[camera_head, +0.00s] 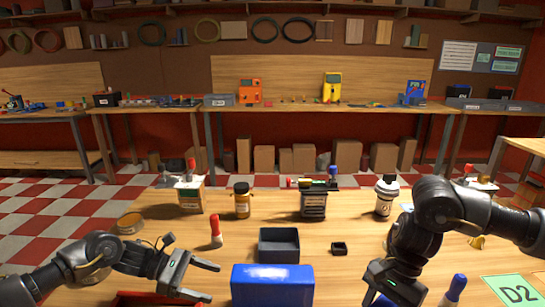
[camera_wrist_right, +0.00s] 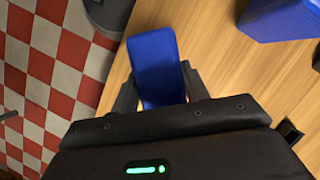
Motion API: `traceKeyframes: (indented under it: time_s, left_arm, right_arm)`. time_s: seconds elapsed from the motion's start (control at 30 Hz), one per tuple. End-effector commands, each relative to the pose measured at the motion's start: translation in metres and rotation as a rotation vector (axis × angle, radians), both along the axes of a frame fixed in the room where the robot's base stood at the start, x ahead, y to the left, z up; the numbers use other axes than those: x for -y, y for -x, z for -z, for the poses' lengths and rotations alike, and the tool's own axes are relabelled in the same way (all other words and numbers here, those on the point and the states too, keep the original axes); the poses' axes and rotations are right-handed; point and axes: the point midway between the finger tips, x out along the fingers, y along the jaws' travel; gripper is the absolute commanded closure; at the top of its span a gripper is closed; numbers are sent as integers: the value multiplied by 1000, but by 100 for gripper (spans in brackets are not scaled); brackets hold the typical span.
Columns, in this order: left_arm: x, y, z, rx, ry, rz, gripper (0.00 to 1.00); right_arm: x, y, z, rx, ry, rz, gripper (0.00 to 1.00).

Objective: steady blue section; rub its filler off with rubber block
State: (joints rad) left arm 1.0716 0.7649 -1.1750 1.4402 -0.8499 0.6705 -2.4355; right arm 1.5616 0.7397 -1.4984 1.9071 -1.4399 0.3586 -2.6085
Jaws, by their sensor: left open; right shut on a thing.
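My right gripper (camera_head: 393,293) is shut on a blue block (camera_wrist_right: 157,68), which appears to be the rubber block. The block is right of the section and not touching it. In the head view the block is mostly hidden by the gripper.
A dark open box (camera_head: 279,245) and a small black tray (camera_head: 339,248) stand behind the section. A red-capped tube (camera_head: 216,232) stands left. Bottles and jars line the back. A blue-capped tube (camera_head: 454,290) and a green D2 card (camera_head: 516,290) are at right.

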Motion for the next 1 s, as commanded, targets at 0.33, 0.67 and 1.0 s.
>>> traceKeyframes:
  time_s: [0.33, 0.67, 1.0]
  left_arm:
    - [32, 2, 7, -3, 1, 2, 26]
    - [75, 3, 32, 1, 1, 3, 26]
    - [93, 3, 34, 1, 0, -1, 26]
  right_arm:
    - [0, 0, -22, 1, -1, 0, 73]
    - [0, 0, -8, 0, 0, 0, 73]
    - [0, 0, 4, 1, -1, 0, 73]
